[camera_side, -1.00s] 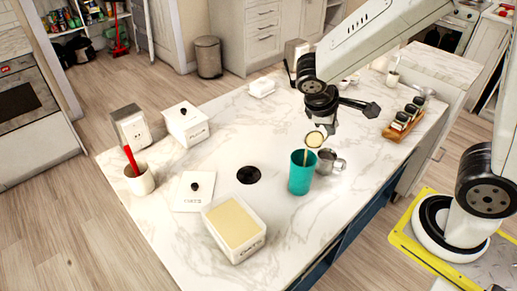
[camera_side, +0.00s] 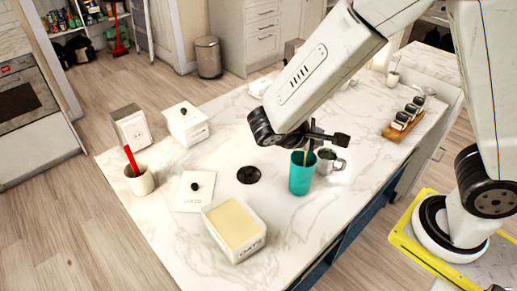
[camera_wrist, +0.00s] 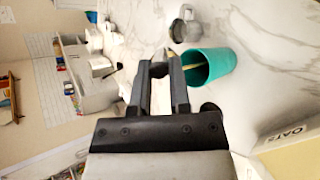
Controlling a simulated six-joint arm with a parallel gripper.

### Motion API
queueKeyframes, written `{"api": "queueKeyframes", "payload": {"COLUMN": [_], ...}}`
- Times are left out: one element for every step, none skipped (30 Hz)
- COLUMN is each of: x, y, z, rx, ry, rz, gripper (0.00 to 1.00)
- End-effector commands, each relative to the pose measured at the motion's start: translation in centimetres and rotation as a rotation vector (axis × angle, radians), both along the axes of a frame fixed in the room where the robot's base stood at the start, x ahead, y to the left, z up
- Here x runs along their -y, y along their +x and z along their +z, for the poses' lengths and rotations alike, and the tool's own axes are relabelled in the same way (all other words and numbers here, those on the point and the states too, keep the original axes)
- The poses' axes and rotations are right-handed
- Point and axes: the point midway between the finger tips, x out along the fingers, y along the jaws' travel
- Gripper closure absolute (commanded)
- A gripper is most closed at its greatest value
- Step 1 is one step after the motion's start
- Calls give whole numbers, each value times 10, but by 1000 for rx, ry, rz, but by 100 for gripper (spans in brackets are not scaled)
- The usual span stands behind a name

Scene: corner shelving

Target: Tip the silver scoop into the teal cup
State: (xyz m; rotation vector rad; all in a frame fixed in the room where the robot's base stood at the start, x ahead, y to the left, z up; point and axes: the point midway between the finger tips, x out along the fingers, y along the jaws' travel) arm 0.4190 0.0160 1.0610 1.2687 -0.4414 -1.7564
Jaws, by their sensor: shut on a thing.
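The teal cup (camera_side: 301,176) stands upright on the marble counter, with a thin yellowish thing in its mouth. The cup also shows in the wrist view (camera_wrist: 212,66), right of my fingers. My gripper (camera_wrist: 160,66) is shut on the silver scoop and is close beside the cup's rim. Only a small pale part of the scoop (camera_wrist: 171,54) shows, at the fingertips. In the side view my arm and wrist hide most of the scoop. I cannot tell how far it is tilted or whether anything falls from it.
A metal pitcher (camera_side: 327,160) stands close behind the cup at right. An open white box with pale yellow contents (camera_side: 235,228) and a lid (camera_side: 194,191) are at front left. A spice rack (camera_side: 403,122) is at right. The counter's front edge is near the cup.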

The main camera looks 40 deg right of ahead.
Motion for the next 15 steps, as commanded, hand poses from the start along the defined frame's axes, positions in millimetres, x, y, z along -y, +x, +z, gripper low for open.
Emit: {"api": "queueKeyframes", "payload": {"x": [-3,-4,-6,-7,-8,-10,-11,-12,-13,-14,-15,-17,-18,-19,-21], "y": [0,0,0,1,1,1,1,1,1,1,1,2,1,1,2], "z": [-2,-3,-4,-5,-6,-7,-8,-9,-10,-11,-12,-13,-14,-15,-16], "rx": [-3,-5,-7,-7,-7,-8,-11,-12,-13,-14,-16,-17,-18,-18,-18], "ry": [-21,-34,-50,-61,-74,-90,-101,-114,-127,-139,-152,-166,-179,-191,-206], "rz": [2,2,3,2,2,3,2,2,1,1,2,2,2,2,3], "gripper": [100,100,100,100,100,100,100,100,100,100,100,100,100,100,100]}}
